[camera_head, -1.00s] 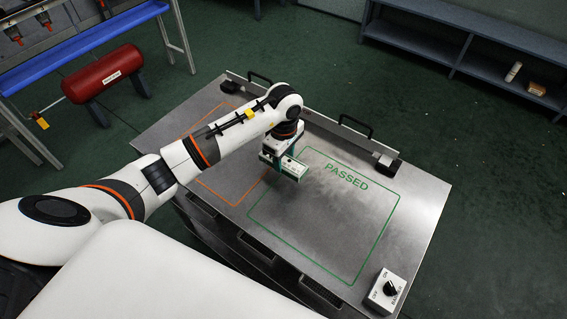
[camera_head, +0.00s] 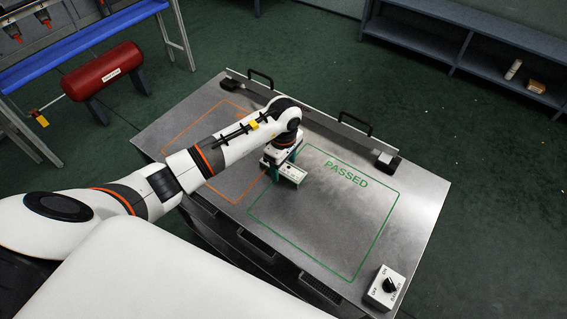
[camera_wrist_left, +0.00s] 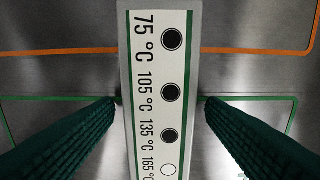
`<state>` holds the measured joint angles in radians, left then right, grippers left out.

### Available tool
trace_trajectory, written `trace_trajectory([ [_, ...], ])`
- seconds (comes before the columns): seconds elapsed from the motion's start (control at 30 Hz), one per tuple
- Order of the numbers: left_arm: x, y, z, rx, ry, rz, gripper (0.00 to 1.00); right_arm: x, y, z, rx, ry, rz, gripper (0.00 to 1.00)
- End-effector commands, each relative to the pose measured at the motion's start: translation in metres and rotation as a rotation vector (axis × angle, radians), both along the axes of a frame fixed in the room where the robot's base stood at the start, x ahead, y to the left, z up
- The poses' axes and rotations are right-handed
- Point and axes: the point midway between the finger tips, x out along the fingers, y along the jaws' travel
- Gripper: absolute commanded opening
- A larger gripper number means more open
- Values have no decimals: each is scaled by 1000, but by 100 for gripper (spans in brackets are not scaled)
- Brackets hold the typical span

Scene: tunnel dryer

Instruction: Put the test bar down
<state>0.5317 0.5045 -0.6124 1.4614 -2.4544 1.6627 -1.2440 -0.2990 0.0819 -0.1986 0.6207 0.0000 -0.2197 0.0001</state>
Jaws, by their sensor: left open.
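The test bar (camera_head: 290,172) is a pale bar with dark dots, at the left edge of the green PASSED outline (camera_head: 345,163) on the metal table. In the left wrist view the test bar (camera_wrist_left: 160,60) shows 75, 105, 135 and 165 °C marks. The first three dots are black and the 165 dot is white. My left gripper (camera_wrist_left: 159,100) is open, with one green finger on each side of the bar and small gaps visible. In the head view the left gripper (camera_head: 284,164) is low over the table; the bar's underside is hidden. My right gripper is out of view.
An orange outline (camera_head: 231,103) lies left of the green one, partly behind my arm. A switch box (camera_head: 385,289) stands at the table's front right corner. A raised rail with black handles (camera_head: 355,123) runs along the back. The PASSED area's middle is clear.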

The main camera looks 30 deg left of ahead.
Motion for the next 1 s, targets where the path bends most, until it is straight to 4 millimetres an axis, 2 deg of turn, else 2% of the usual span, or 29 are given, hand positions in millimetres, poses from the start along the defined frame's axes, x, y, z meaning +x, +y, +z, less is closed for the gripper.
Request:
trace_trajectory([
  [0.23, 1, 0, 9, 1, -3, -1, 65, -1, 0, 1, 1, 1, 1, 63],
  [0.7, 1, 0, 101, 1, -3, -1, 65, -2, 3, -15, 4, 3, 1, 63],
  [0.83, 0, 0, 116, 1, -1, 0, 65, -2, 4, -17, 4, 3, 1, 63],
  [1.0, 0, 0, 123, -1, 1, 0, 65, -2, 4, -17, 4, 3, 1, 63],
])
